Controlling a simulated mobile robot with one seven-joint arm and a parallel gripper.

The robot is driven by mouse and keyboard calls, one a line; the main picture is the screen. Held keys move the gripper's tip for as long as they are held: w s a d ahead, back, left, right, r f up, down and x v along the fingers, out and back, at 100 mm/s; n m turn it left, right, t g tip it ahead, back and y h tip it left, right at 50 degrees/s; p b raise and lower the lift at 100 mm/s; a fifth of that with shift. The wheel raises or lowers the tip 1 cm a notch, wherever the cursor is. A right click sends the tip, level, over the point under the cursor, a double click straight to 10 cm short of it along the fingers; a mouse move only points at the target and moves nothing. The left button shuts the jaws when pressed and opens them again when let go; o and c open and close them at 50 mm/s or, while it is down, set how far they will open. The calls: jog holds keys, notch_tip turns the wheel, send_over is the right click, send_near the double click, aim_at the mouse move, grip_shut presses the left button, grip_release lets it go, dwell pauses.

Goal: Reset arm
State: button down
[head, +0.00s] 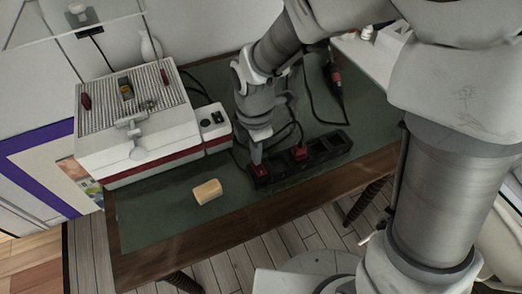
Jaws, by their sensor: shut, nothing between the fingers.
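My arm reaches down over the green-topped table (150,222) from the upper right. My gripper (256,160) points downward and is shut, with nothing held. Its tip is at the left end of a black slotted rack (320,152), close above or beside a red piece (259,171) there. I cannot tell whether they touch. A second red piece (299,152) sits further right in the rack.
A white machine (130,130) with a ribbed top stands at the back left. A pale yellow block (207,191) lies near the front edge. A red-handled tool (334,78) with a black cable lies at the back right. The front left mat is clear.

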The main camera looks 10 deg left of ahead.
jog(key=shift+r, duration=0.4)
jog(key=shift+d+r, duration=0.1)
jog(key=s+d+r+m+t, duration=0.3)
jog(key=s+d+r+m, duration=0.1)
jog(key=d+r+m, duration=0.7)
jog(key=s+d+r+m+t, duration=0.35)
jog(key=d+r+m, duration=0.5)
jog(key=m, duration=0.45)
notch_tip(320, 180, up, 13)
jog(key=p, duration=1.4)
jog(key=shift+s+d+r+g, duration=0.15)
jog(key=shift+s+d+g, duration=0.05)
jog(key=shift+s+g, duration=0.2)
